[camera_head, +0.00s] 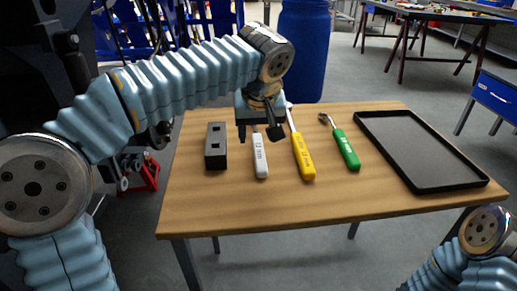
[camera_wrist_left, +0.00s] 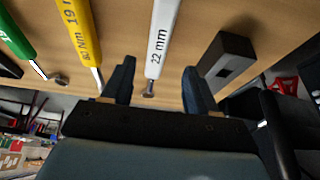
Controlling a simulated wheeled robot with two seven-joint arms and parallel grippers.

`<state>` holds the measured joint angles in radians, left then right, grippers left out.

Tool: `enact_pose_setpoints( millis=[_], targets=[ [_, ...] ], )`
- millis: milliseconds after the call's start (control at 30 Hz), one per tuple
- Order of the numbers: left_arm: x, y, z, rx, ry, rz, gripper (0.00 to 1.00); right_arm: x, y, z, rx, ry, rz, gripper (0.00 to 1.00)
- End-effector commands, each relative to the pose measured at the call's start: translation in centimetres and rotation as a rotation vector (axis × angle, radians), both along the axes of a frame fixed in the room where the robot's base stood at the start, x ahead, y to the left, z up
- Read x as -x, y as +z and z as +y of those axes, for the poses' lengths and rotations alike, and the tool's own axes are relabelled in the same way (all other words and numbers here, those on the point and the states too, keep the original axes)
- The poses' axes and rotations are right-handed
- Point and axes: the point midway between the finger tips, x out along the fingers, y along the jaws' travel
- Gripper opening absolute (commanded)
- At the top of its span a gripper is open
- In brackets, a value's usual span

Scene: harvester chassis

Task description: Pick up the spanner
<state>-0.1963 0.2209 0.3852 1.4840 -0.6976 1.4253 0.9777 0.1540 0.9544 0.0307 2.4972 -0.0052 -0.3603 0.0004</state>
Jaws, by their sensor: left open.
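Three spanners with coloured handles lie side by side on the wooden table: a white one (camera_head: 260,156), a yellow one (camera_head: 303,158) and a green one (camera_head: 346,150). My left gripper (camera_head: 257,134) is over the far end of the white spanner and hides its head in the head view. In the left wrist view my left gripper (camera_wrist_left: 158,84) is open, with the white spanner (camera_wrist_left: 160,35), marked 22 mm, pointing between its fingers. Nothing is held. The yellow spanner (camera_wrist_left: 78,32) and green spanner (camera_wrist_left: 14,32) also show there. My right gripper is out of view.
A black block with square openings (camera_head: 216,147) stands left of the white spanner. A black tray (camera_head: 420,150) lies at the table's right. The table's (camera_head: 270,200) front strip is clear. A blue barrel (camera_head: 303,50) stands behind the table.

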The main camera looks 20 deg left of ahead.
Motion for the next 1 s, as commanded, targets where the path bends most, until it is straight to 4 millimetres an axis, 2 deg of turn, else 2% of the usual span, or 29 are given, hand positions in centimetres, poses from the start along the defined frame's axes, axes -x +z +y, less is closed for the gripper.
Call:
enact_pose_setpoints(
  millis=[167, 433, 933, 1000],
  targets=[
    [-0.5, -1.5, 0.1, -0.001, 0.001, 0.003, 0.58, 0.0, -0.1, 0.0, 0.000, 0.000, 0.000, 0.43],
    [-1.7, -5.2, 0.2, 0.000, 0.000, 0.001, 0.58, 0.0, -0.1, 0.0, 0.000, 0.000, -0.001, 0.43],
    [-1.8, -5.6, 0.2, 0.000, 0.000, -0.002, 0.58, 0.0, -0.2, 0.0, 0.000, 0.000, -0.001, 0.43],
    [-1.8, -5.6, 0.2, 0.000, 0.000, -0.002, 0.49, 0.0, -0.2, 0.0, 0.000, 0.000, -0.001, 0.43]
  ],
)
